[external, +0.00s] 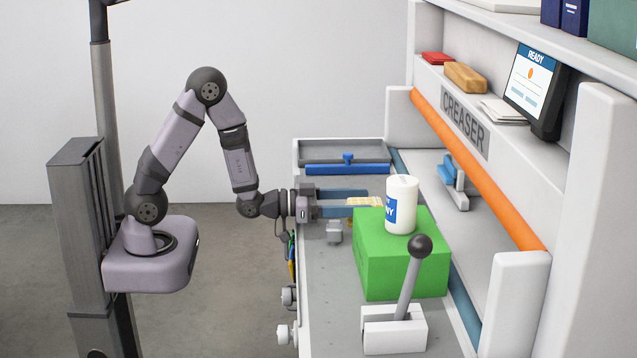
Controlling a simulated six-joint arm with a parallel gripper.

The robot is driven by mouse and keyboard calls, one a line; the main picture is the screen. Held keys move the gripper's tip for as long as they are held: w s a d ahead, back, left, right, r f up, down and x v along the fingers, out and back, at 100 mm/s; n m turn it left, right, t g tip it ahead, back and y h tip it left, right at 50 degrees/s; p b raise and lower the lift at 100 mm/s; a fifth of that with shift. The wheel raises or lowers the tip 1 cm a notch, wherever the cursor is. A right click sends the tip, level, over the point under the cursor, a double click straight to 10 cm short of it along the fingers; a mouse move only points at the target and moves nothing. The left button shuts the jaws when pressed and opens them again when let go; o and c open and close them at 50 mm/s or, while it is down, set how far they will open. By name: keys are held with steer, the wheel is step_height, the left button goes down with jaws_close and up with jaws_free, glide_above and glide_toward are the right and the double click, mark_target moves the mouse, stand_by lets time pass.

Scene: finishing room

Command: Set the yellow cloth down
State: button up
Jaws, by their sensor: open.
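My gripper (374,202) reaches in from the left over the grey worktop, its two blue fingers level and apart. A small pale yellow piece, likely the yellow cloth (362,201), shows between the fingertips, close to the green box. I cannot tell whether it touches a finger or what it rests on. A small yellowish bit shows below the lower finger, mostly hidden, and I cannot tell what it is.
The green box (402,262) stands just right of my gripper with a white bottle (401,205) on top. A black-knobbed lever (411,270) rises in front. The creaser's orange bar (478,170) runs along the right. A blue-edged tray (345,155) lies behind.

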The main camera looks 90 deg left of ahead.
steer(key=shift+r, duration=0.15)
steer(key=shift+r+p, duration=0.1)
steer(key=shift+p, duration=0.25)
steer(key=s+p, duration=0.2)
steer(key=p, duration=0.3)
steer(key=shift+s+r, duration=0.1)
steer(key=shift+r, duration=0.05)
steer(key=s+p, duration=0.2)
steer(key=p, duration=0.2)
steer(key=shift+s, duration=0.35)
steer(key=shift+s+f+p, duration=0.2)
steer(key=shift+s+p, duration=1.05)
steer(key=shift+s, duration=0.1)
